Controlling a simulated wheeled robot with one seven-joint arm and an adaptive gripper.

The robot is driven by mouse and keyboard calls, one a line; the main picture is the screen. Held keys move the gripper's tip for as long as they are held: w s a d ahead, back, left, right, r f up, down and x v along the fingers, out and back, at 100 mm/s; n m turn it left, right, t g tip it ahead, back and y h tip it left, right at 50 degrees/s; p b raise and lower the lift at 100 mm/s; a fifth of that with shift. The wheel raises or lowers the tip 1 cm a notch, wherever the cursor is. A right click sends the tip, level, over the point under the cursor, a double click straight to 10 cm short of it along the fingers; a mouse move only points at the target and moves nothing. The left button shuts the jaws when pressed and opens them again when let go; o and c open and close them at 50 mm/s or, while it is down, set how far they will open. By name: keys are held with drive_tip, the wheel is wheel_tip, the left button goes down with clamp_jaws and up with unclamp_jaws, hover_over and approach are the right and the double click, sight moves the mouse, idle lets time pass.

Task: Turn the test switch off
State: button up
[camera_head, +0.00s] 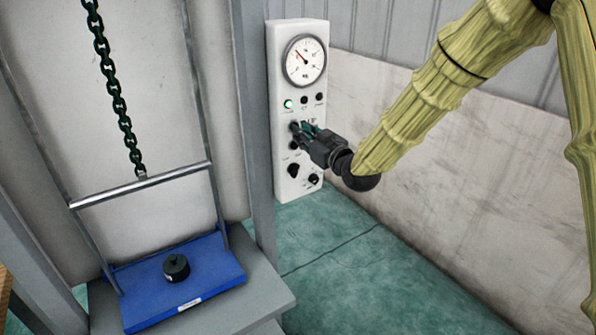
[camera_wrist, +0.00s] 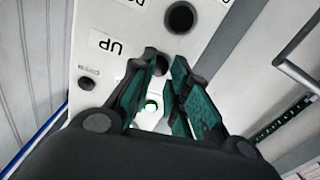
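The white control panel (camera_head: 287,70) stands upright against the wall. Two black knobs sit low on it, one at left (camera_head: 293,170) and one at right (camera_head: 314,180). Their labels are too small to read, so I cannot tell which is the test switch. My gripper (camera_head: 301,130) is at the panel's middle, above these knobs, by the black push buttons. In the wrist view my gripper's teal-padded fingers (camera_wrist: 167,68) stand apart with a narrow gap. A dark round part, beside the upside-down UP label (camera_wrist: 118,47), is partly hidden at the fingertips. I cannot tell whether they touch it.
The panel has a round gauge (camera_head: 305,60), a lit green lamp (camera_head: 288,104) and dark lamps. Left of a grey post (camera_head: 253,120), a chain (camera_head: 118,95) hangs over a blue platform (camera_head: 135,300) bearing a black weight (camera_head: 176,267). The green floor (camera_head: 370,290) at right is clear.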

sight(298, 170)
drive_tip(key=shift+o, duration=0.7)
drive_tip(key=s+d+f+m+p, duration=0.1)
drive_tip(key=s+d+f+m, duration=0.1)
drive_tip(key=f, duration=0.4)
drive_tip(key=s+d+f+m+p, duration=0.2)
drive_tip(key=s+d+f+m, duration=0.1)
drive_tip(key=s+f+m, duration=0.2)
wheel_tip(298, 170, down, 2)
drive_tip(key=shift+s+d+m, duration=0.2)
drive_tip(key=shift+d+m, duration=0.05)
drive_tip(key=shift+m, duration=0.05)
drive_tip(key=p+x, duration=0.4)
drive_tip(key=x, duration=0.6)
drive_tip(key=shift+w+a+p, duration=0.25)
drive_tip(key=shift+p, duration=0.1)
clamp_jaws()
